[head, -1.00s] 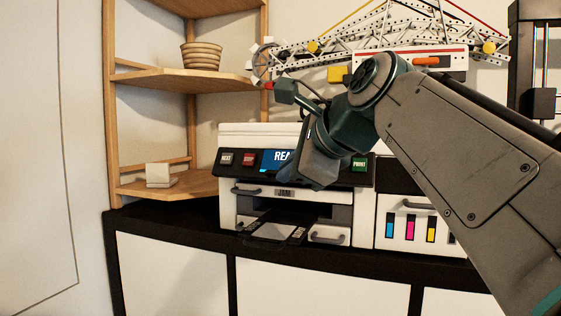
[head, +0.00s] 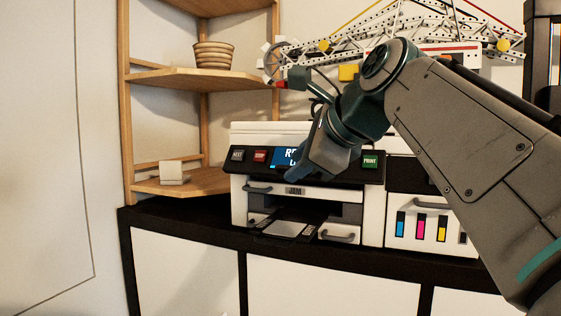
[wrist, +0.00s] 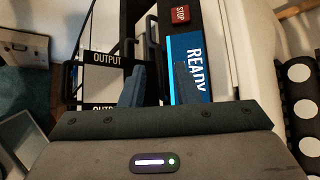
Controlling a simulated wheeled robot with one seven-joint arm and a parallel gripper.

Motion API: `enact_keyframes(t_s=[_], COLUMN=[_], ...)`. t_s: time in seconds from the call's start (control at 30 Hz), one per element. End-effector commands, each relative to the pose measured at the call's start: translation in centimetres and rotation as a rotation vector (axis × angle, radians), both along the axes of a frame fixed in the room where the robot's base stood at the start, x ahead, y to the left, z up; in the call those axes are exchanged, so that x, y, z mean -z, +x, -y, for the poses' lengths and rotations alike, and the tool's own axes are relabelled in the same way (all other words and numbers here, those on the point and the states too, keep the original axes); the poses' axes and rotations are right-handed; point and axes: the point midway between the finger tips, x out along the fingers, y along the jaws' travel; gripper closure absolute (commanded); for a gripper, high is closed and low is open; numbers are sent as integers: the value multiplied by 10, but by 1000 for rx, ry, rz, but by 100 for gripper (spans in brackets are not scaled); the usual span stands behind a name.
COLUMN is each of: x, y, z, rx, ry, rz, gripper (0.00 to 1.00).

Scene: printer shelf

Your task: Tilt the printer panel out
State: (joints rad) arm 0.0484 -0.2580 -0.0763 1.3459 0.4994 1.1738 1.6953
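The printer's dark front panel (head: 250,169) is a slanted strip with buttons and a blue screen (head: 281,157). My gripper (head: 292,173) is in front of the panel's middle, at its lower edge, and covers part of the screen. In the wrist view my gripper (wrist: 160,85) has its two fingers apart. One finger is over the screen reading READY (wrist: 193,60), the other to the left beyond the panel's edge. The red STOP button (wrist: 181,14) shows above. I cannot tell whether the fingers touch the panel.
Below the panel are drawers with handles (head: 340,236) and an extended output tray (head: 288,229). An ink unit (head: 398,207) adjoins the printer on the right. A wooden corner shelf (head: 205,180) stands left. A toy crane (head: 400,45) is above and behind.

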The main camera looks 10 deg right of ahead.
Motion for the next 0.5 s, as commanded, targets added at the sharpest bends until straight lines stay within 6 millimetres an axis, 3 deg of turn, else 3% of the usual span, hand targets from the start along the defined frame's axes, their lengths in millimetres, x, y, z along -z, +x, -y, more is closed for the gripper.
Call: enact_keyframes(t_s=[0.23,0.5], x=[-6,-37], y=[-9,-53], z=[5,26], rx=[2,3], ry=[-1,0], rz=[2,4], gripper=[71,71])
